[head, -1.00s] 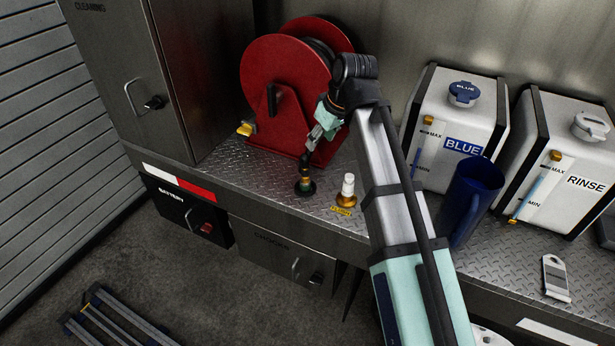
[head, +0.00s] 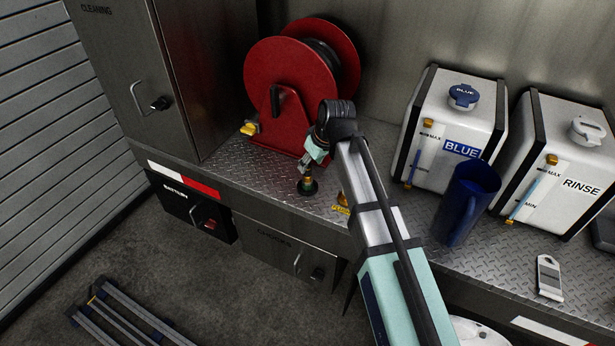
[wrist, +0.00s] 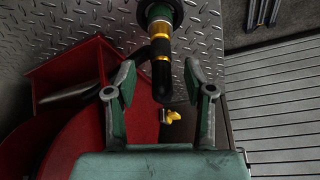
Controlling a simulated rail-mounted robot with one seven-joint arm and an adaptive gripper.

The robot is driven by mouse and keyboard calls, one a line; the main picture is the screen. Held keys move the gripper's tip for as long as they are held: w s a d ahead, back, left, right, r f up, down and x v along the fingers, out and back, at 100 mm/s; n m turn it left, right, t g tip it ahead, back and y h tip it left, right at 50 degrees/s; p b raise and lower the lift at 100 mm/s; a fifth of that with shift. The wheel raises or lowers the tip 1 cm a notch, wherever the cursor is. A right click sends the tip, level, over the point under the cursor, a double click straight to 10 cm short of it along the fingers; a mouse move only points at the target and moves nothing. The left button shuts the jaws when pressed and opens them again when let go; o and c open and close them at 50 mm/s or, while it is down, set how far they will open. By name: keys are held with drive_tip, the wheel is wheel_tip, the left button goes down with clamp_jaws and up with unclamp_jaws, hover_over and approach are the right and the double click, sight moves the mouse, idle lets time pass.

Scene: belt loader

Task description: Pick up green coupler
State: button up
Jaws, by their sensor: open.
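The green coupler (head: 308,187) stands on the tread-plate counter, with a green base, a brass band and dark upper parts. In the wrist view its green base (wrist: 158,12) is at the top, with the brass part and a black, gold-banded stem pointing down the picture. My gripper (head: 306,166) is just above the coupler in the head view. In the wrist view my gripper (wrist: 160,80) is open, with one finger on each side of the black stem. I see no clear contact, and the fingers partly hide the coupler's top in the head view.
A red hose reel (head: 290,85) stands close behind my gripper. A brass fitting (head: 342,204) beside the coupler is mostly hidden by my arm. A blue jug (head: 466,205) and the BLUE tank (head: 440,120) stand to the right. The counter's front edge is near the coupler.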

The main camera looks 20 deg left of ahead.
sight(307, 178)
drive_tip(key=shift+p+x, duration=0.7)
drive_tip(key=shift+x, duration=1.3)
clamp_jaws()
